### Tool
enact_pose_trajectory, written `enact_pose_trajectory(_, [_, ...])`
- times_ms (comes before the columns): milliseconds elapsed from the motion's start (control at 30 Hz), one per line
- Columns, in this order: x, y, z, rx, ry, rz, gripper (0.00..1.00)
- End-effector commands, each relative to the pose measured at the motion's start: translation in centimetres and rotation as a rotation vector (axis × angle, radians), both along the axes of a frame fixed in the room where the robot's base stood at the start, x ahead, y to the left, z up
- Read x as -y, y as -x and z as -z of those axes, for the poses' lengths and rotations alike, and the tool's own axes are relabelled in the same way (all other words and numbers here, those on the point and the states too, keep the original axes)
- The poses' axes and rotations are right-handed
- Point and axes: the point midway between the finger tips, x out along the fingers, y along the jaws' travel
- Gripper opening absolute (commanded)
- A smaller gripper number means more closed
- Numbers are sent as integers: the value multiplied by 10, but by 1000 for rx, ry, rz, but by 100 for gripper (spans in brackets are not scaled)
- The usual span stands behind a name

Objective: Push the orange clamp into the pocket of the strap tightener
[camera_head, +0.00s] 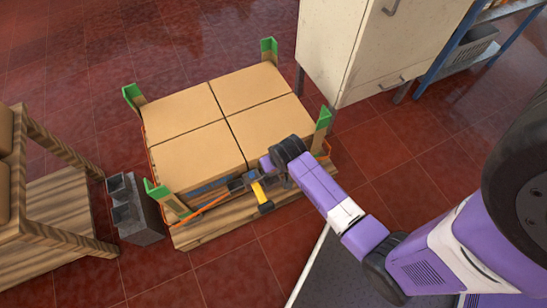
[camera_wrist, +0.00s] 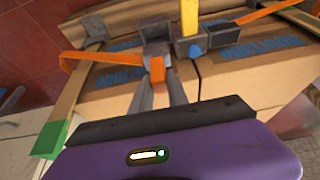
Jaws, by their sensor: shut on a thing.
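The orange clamp (camera_wrist: 157,73) shows in the wrist view between the two grey fingers of my gripper (camera_wrist: 160,86), which is shut on it. The strap tightener (camera_wrist: 219,37) lies just beyond, with a dark body and a yellow handle (camera_wrist: 189,16). A grey block with a dark hollow top (camera_wrist: 156,31), which looks like the pocket, is straight ahead of the clamp. The clamp's far end is close to this block; I cannot tell whether it has entered. In the head view, the yellow handle (camera_head: 261,194) hangs at the load's front side, and my arm hides the clamp.
An orange strap (camera_wrist: 100,62) runs along the cardboard boxes (camera_head: 225,115), which stand on a wooden pallet (camera_head: 215,232) with green-topped corner posts (camera_head: 323,119). Grey bins (camera_head: 133,208) and a wooden rack (camera_head: 60,200) stand left, a white cabinet (camera_head: 350,45) behind.

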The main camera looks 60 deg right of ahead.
Motion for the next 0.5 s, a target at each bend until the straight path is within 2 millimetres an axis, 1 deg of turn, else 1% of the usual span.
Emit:
enact_pose_trajectory(100, [2,-4,0,0,1,-2,0])
enact_pose_trajectory(233, [2,-5,3,-1,1,-3,0])
enact_pose_trajectory(500, [2,-4,18,0,1,-2,0])
